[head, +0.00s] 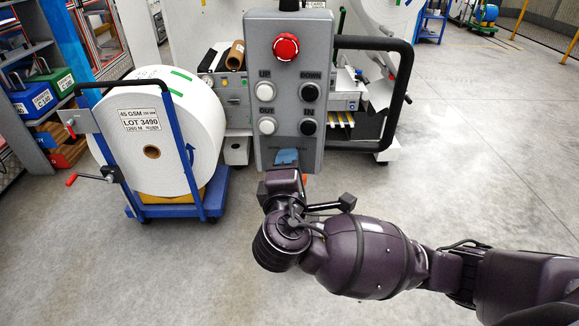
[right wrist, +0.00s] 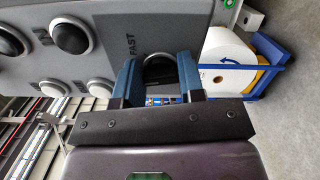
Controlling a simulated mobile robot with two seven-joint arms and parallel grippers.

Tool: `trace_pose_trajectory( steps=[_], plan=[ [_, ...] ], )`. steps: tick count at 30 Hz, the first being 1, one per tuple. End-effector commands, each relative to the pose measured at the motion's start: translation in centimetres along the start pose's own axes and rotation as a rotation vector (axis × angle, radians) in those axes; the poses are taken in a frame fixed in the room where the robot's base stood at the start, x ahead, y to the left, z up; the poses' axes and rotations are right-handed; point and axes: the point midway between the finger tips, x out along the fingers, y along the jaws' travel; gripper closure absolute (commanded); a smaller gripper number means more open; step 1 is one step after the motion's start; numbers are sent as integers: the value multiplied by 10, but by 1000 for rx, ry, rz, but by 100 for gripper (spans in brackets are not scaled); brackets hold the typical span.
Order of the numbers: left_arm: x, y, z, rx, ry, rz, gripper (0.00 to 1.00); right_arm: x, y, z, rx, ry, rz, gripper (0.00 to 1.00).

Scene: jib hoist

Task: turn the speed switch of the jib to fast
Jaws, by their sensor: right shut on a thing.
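The grey control box (head: 300,60) of the jib hangs in the middle of the head view, with a red stop button (head: 286,46) and push buttons labelled UP, DOWN, OUT and IN. My right gripper (head: 286,157) is at the bottom of the box and covers the speed switch there. In the right wrist view, the blue fingers of this gripper (right wrist: 159,80) stand on both sides of the dark round speed switch (right wrist: 160,66) and are shut on it. The word FAST (right wrist: 131,38) is printed beside it. The switch's pointer is hidden. My left gripper is out of view.
A large white paper roll (head: 150,125) on a blue cart (head: 185,205) stands left of the box. A black tube handle (head: 402,75) loops out at the right. Shelves with bins (head: 35,95) are at far left. The floor at right is clear.

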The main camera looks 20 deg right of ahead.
Motion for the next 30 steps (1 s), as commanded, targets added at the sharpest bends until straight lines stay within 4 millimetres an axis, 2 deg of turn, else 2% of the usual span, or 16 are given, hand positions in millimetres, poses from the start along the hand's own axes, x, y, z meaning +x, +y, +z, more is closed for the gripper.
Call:
trace_pose_trajectory(
  steps=[21, 30],
  plan=[
    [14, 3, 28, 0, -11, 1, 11, -1, -8, -3, 674, -1, -9, 88],
    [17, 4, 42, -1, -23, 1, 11, -1, -7, -3, 876, 0, -7, 88]
  ],
)
